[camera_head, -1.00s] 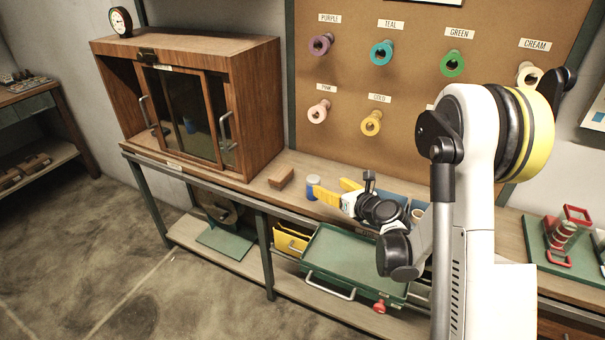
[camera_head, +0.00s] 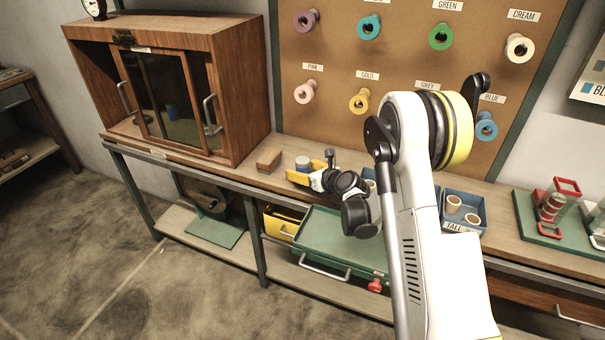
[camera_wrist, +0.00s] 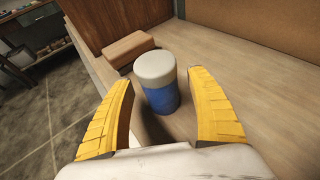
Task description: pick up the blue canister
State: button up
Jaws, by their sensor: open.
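The blue canister (camera_wrist: 160,94) has a pale lid and stands upright on the wooden bench in the wrist view. It is between my gripper's two yellow fingers (camera_wrist: 158,112), with a gap to the finger on each side. My gripper is open and holds nothing. In the head view my gripper (camera_head: 297,175) is low at the bench, and the canister (camera_head: 302,162) shows just behind the fingers, its lower part hidden by them.
A brown block (camera_wrist: 130,48) lies on the bench just past the canister; it also shows in the head view (camera_head: 269,160). A wooden cabinet (camera_head: 235,110) with sliding glass doors stands to the left. A blue bin (camera_head: 473,203) with cups stands to the right.

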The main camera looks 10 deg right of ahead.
jog(key=c, duration=1.3)
jog(key=shift+r, duration=0.1)
